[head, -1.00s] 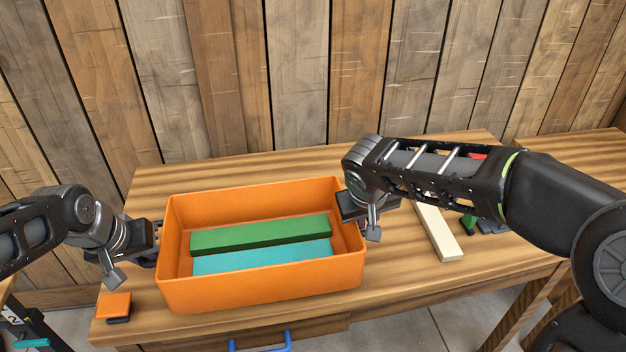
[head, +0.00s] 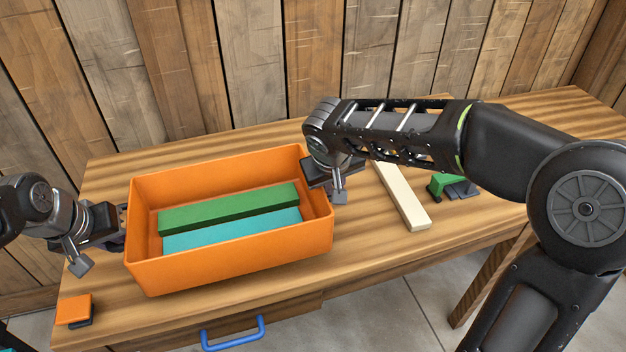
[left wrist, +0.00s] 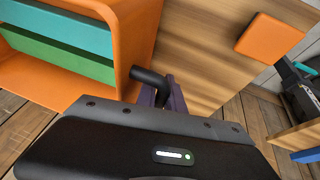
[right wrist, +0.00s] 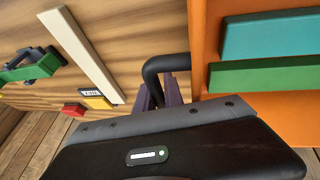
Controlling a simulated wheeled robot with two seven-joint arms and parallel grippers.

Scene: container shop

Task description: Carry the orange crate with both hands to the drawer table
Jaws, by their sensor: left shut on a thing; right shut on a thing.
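The orange crate (head: 232,262) holds a green bar and a teal bar and is over the wooden table (head: 390,250), whose front has a drawer with a blue handle (head: 232,335). I cannot tell whether its bottom touches the tabletop. My left gripper (head: 116,226) is shut at the crate's left end; the left wrist view shows its fingers on a black handle (left wrist: 150,80). My right gripper (head: 322,175) is shut at the right end, on the other black handle (right wrist: 158,66) in the right wrist view. The handles are mostly hidden in the head view.
An orange-topped block (head: 74,308) lies near the table's front left. A cream bar (head: 403,197) and a green object (head: 442,184) with dark parts lie to the right of the crate. Plank walls (head: 250,60) stand behind. Concrete floor (head: 400,300) shows in front.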

